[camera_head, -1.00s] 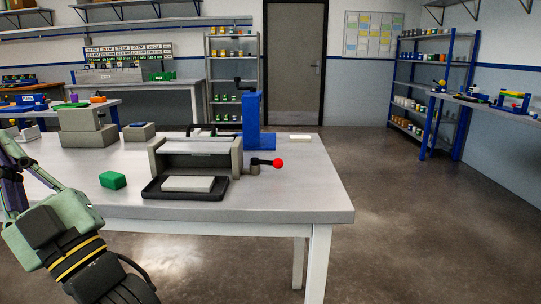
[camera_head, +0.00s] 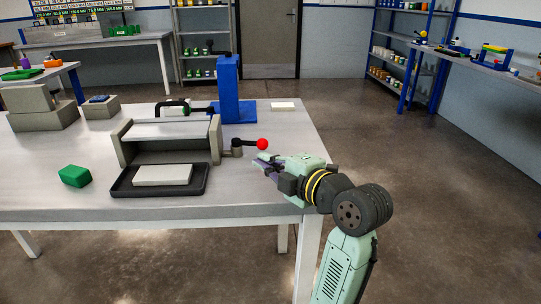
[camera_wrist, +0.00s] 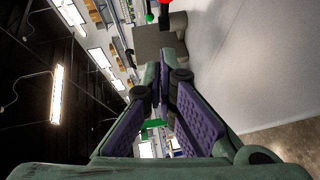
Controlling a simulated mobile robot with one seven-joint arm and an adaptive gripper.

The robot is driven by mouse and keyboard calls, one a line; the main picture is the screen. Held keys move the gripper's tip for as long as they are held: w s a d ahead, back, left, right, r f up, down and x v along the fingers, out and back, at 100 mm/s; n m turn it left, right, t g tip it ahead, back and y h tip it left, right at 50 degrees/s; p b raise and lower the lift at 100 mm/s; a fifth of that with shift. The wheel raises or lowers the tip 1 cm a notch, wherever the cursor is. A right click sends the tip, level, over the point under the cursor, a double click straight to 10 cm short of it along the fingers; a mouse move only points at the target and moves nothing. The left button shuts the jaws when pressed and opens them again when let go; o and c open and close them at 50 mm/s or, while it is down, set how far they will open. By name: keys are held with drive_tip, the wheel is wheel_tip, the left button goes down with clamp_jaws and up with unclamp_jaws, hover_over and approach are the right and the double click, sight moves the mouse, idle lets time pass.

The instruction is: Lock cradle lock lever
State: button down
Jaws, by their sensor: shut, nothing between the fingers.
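The lock lever (camera_head: 248,142) is a short dark rod with a red ball knob (camera_head: 263,144). It sticks out to the right, roughly level, from a grey pivot on the right side of the grey cradle (camera_head: 125,148). My gripper (camera_head: 262,164) is shut and empty, just below the red knob in the head view, beside the cradle's right side. A gap seems to lie between them; contact cannot be told. In the wrist view the fingers (camera_wrist: 165,75) come together, and the red knob (camera_wrist: 165,2) is cut off at the top edge.
A black tray (camera_head: 120,190) with a white block (camera_head: 163,175) lies in front of the cradle. A green block (camera_head: 75,176) is at left. A blue upright press (camera_head: 229,90) stands behind. The table's right end is mostly bare.

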sight(258, 143)
drive_tip(key=p+x, duration=0.1)
drive_tip(key=x, duration=0.5)
drive_tip(key=shift+r, duration=0.1)
drive_tip(key=w, duration=0.1)
drive_tip(key=w+p, duration=0.1)
drive_tip(key=w, duration=0.1)
drive_tip(key=shift+w+d+f+p, duration=0.15)
drive_tip(key=shift+w+f+p, duration=0.15)
drive_tip(key=shift+f, duration=0.1)
drive_tip(key=shift+w+d+f, duration=0.1)
drive_tip(key=shift+w+f, duration=0.05)
drive_tip(key=shift+w, duration=0.25)
drive_tip(key=b, duration=0.1)
drive_tip(key=w+d+n+g+y+b, duration=0.1)
drive_tip(key=b, duration=0.1)
drive_tip(key=shift+w+f+y, duration=0.3)
drive_tip(key=shift+w+f, duration=0.05)
drive_tip(key=shift+w+d+r+b, duration=0.1)
drive_tip(key=shift+w+r+b, duration=0.05)
drive_tip(key=shift+r+b, duration=0.3)
